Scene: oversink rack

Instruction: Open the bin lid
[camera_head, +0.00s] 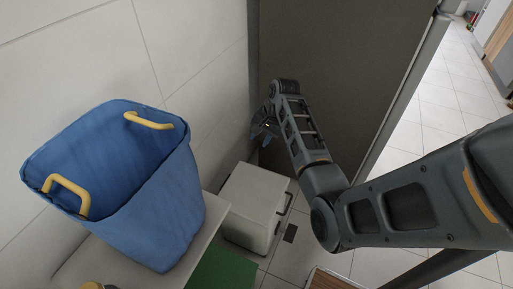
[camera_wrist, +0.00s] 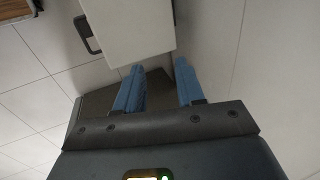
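A white box-shaped bin (camera_head: 253,205) stands on the floor by the tiled wall. Its flat top lid appears shut. A dark handle bar (camera_head: 286,203) sits on its right side, and a dark pedal-like piece (camera_head: 290,233) lies low beside it. My gripper (camera_head: 263,135) is beyond the bin's far edge, close to the wall. In the wrist view, the bin (camera_wrist: 130,28) is at the top with its handle (camera_wrist: 87,33). My gripper's blue fingers (camera_wrist: 160,68) are spread and empty, their tips near the bin's edge; I cannot tell whether they touch.
A blue basket (camera_head: 165,200) with yellow handles stands on a light surface at the left. A green item (camera_head: 222,270) lies nearer. A tall dark panel (camera_head: 330,50) rises behind my arm. Tiled floor is clear at the right (camera_head: 440,100).

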